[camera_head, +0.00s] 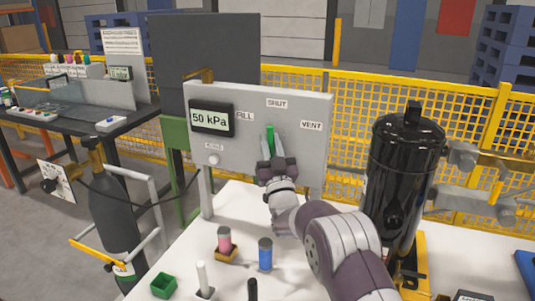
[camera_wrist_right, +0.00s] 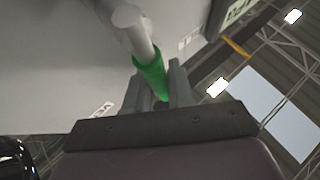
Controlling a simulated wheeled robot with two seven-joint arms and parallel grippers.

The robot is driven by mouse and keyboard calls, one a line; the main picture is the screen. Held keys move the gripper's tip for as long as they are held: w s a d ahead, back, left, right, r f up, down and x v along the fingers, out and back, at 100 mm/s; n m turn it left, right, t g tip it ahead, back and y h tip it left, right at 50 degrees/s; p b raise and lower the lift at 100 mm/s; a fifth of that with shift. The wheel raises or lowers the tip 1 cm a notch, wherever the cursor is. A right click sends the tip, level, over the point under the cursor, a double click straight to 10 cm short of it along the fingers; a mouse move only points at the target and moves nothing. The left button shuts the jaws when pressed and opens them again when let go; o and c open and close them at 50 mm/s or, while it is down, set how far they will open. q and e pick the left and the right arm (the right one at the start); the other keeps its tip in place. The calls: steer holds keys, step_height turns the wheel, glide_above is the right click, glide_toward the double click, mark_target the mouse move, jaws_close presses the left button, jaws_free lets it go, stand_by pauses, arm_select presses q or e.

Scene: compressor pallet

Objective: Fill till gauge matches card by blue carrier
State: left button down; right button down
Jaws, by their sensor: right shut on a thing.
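A grey panel (camera_head: 310,147) carries a gauge display (camera_head: 212,118) reading 50 kPa and labels FILL, SHUT and VENT. The green lever (camera_head: 270,138) stands roughly upright, below the SHUT label (camera_head: 277,104). My right gripper (camera_head: 274,158) is shut on this lever; the wrist view shows its green sleeve (camera_wrist_right: 150,72) between the fingers (camera_wrist_right: 160,90). A card (camera_head: 473,296) is cut off at the bottom edge, near a blue object (camera_head: 526,270) that may be the carrier; its writing is unreadable. My left gripper is not in view.
A black tank (camera_head: 402,165) stands right of my right arm. A dark gas cylinder (camera_head: 113,215) stands at left. Pink (camera_head: 224,238) and blue (camera_head: 265,253) cylinders, a green box (camera_head: 163,286) and a white post (camera_head: 203,277) occupy the white table's front left.

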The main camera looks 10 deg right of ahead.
stand_by(0.4)
steer(key=c, duration=1.3)
jaws_free()
steer(key=shift+c, duration=0.2)
steer(key=b+v, duration=0.1)
steer(key=v, duration=1.1)
steer(key=shift+s+f+b, duration=0.25)
steer(key=shift+s+b, duration=0.05)
steer(key=shift+s, duration=0.05)
